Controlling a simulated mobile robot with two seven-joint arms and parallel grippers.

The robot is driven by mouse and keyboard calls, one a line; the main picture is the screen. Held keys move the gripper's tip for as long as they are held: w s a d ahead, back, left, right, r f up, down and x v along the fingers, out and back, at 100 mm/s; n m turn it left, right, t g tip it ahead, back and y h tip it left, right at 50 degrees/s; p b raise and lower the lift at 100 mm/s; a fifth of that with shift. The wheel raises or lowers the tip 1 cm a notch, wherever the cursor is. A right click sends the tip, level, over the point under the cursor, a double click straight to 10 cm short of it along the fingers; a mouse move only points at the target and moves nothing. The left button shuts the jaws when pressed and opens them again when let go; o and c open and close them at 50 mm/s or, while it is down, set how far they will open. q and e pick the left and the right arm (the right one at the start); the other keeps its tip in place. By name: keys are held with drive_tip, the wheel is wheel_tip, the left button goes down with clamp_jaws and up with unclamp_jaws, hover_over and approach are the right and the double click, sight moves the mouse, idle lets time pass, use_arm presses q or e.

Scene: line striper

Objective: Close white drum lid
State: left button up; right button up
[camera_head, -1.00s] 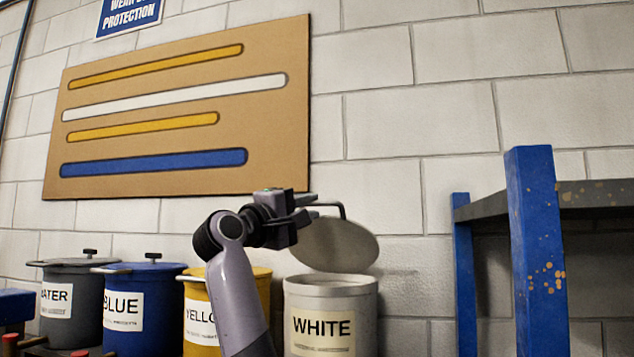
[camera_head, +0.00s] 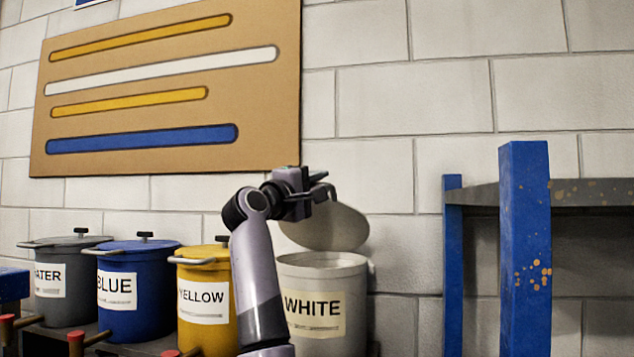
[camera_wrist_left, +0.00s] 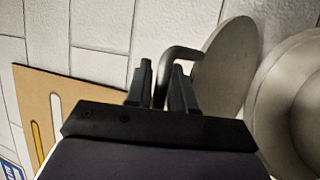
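The white drum (camera_head: 353,317), labelled WHITE, stands against the wall at the centre of the head view. Its lid (camera_head: 342,228) is open, tilted up behind the drum's rim, with a bent bar handle (camera_head: 330,189). My left gripper (camera_head: 318,187) is at the handle, above the open drum. In the left wrist view, the handle (camera_wrist_left: 168,57) passes between the fingers of the left gripper (camera_wrist_left: 162,72), with narrow gaps beside it; the fingers look open. The lid (camera_wrist_left: 228,62) and the round drum (camera_wrist_left: 265,100) show at the right there. My right gripper is not in view.
Yellow (camera_head: 212,340), blue (camera_head: 118,331) and grey water (camera_head: 62,313) drums with lids on stand in a row to the left. A blue-posted shelf (camera_head: 525,240) stands at the right. A brown board with coloured stripes (camera_head: 220,105) hangs on the wall.

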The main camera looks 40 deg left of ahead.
use_arm(q)
clamp_jaws()
drive_tip(key=s+d+f+m+t+h+b, duration=0.1)
drive_tip(key=s+f+t+b, duration=0.1)
drive_tip(key=f+b, duration=0.5)
drive_tip(key=s+d+f+m+t+b, duration=0.1)
drive_tip(key=s+d+f+t+b, duration=0.1)
drive_tip(key=f+b, duration=0.5)
drive_tip(key=shift+s+f+m+h+b, duration=0.4)
drive_tip(key=shift+s+b, duration=0.3)
drive_tip(key=shift+b, duration=0.6)
